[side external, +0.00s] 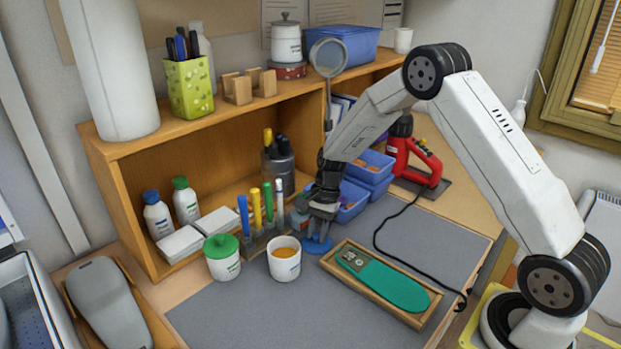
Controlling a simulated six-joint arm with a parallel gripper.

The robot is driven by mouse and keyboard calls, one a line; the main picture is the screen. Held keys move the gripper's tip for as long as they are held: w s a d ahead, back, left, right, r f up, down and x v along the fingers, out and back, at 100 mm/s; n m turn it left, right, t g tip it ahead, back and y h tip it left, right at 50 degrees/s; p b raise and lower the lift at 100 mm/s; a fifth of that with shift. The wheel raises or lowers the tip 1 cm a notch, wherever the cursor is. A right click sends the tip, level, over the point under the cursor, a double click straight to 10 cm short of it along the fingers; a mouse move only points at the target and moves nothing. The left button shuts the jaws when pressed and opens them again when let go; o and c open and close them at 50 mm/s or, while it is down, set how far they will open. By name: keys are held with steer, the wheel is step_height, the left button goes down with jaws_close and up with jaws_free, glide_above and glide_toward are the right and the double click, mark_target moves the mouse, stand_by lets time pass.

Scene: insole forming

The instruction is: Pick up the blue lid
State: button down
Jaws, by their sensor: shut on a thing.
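The blue lid (317,245) is a small blue disc near the middle of the grey mat, just right of an open white cup. My gripper (320,226) points down over it and is shut on its upper part. The lid is at or close to the mat; I cannot tell whether it touches. The fingertips are small and partly blend with the blue of the lid.
The open white cup (285,258) holds something orange. A green-lidded jar (222,257) stands left of it. A wooden tray (341,273) with a green insole (390,285) lies to the right. Coloured markers (255,208) stand behind. The front of the grey mat (290,318) is clear.

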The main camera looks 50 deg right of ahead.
steer(key=shift+r, duration=0.8)
steer(key=s+r, duration=1.1)
steer(key=s, duration=0.3)
steer(key=shift+a+r, duration=0.2)
steer(key=shift+a, duration=0.25)
